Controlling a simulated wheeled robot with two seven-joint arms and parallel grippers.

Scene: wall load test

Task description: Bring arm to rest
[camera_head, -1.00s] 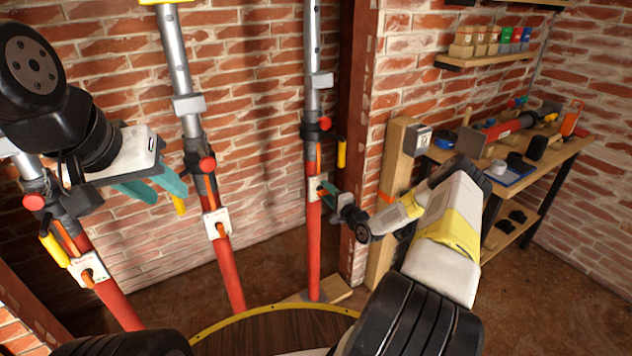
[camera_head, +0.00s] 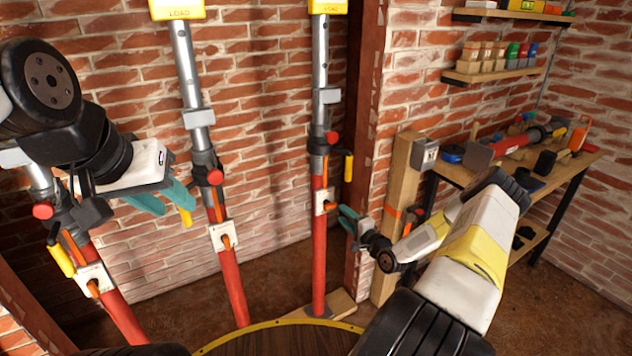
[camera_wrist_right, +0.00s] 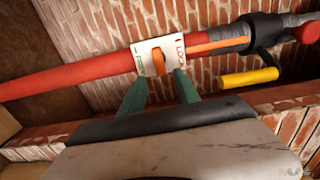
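My right gripper (camera_head: 347,217) is open and empty, just right of the right-hand red prop (camera_head: 319,250). In the right wrist view its teal fingers (camera_wrist_right: 160,88) are spread below a white lock plate (camera_wrist_right: 143,57) with an orange lever (camera_wrist_right: 158,62). In the head view a small gap shows between the fingers and this plate (camera_head: 325,202). My left gripper (camera_head: 168,200) is at the left, its two teal fingers apart with nothing seen between them. It is in front of the wall, between the left prop (camera_head: 120,315) and the middle prop (camera_head: 232,285).
Yellow load boxes (camera_head: 177,9) top the middle and right props. A wooden post (camera_head: 398,190) with a grey box (camera_head: 424,154) stands right of my right gripper. A workbench (camera_head: 560,165) with tools and a shelf (camera_head: 500,68) are at the right. A round wooden surface (camera_head: 285,340) is in front.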

